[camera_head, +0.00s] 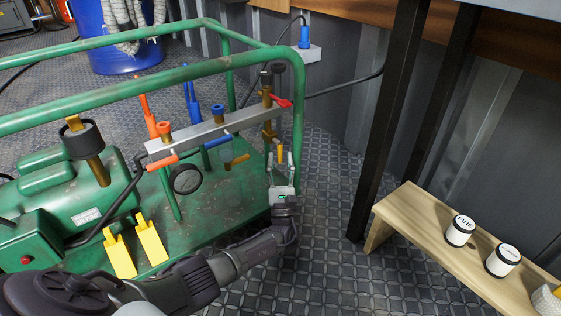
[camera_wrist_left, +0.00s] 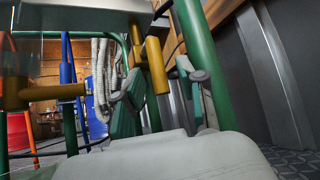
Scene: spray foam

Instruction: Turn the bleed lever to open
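A yellow lever (camera_head: 280,153) hangs down below the brass fitting at the right end of the grey manifold bar (camera_head: 215,128). It also shows as a yellow cylinder in the left wrist view (camera_wrist_left: 157,66). I cannot tell for sure that this is the bleed lever, as no label is readable. My left gripper (camera_head: 280,162) points up at it from below, fingers apart on either side of the lever's lower end. In the left wrist view the gripper (camera_wrist_left: 158,105) shows a gap between its finger pads. Contact is not clear. My right gripper is not in view.
The green frame post (camera_head: 298,130) stands close on the right of my left gripper. Orange (camera_head: 163,162) and blue (camera_head: 217,141) handles, a gauge (camera_head: 186,179) and a red lever (camera_head: 281,102) sit along the bar. A wooden bench (camera_head: 420,220) with labelled jars stands at right.

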